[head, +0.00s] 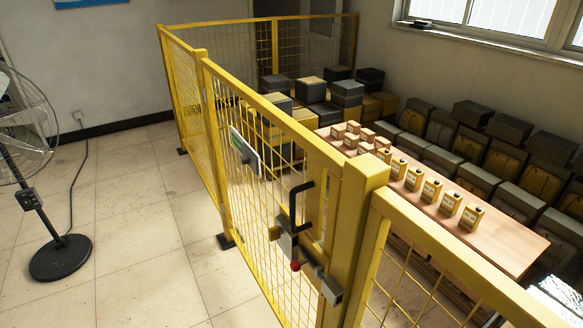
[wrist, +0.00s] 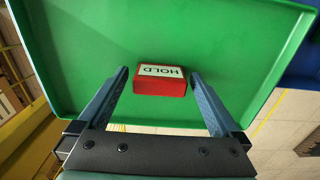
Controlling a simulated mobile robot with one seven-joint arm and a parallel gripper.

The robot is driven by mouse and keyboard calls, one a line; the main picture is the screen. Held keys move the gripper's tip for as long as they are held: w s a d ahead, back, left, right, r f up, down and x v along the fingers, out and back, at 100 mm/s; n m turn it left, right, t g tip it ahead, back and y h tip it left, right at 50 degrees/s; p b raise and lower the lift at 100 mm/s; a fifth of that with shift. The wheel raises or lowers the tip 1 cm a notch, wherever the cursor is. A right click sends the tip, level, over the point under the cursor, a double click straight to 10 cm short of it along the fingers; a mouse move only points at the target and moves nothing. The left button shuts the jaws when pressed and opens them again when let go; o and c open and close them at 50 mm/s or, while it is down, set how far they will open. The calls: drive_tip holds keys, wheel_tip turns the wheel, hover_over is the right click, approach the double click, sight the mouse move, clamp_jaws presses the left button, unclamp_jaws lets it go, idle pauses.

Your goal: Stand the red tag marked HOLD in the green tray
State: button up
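The red tag (wrist: 160,87) with a white face lettered HOLD is in the wrist view, over the floor of the green tray (wrist: 240,40). The lettering appears upside down in this view. I cannot tell for sure whether the tag touches the tray floor. My gripper (wrist: 159,74) is open, with one blue finger on each side of the tag and a narrow gap showing at both sides. The tray's raised rim shows at the left, right and near side. The head view shows neither tag, tray nor gripper.
In the head view a yellow mesh fence (head: 215,150) with a latch (head: 290,240) crosses the middle. Behind it a wooden table (head: 490,235) bears several small yellow boxes. A floor fan (head: 60,257) stands at the left. Open tiled floor lies between fan and fence.

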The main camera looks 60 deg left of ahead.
wheel_tip(320, 180, up, 12)
drive_tip(key=shift+r+p, duration=0.2)
drive_tip(key=shift+p, duration=0.15)
idle(0.8)
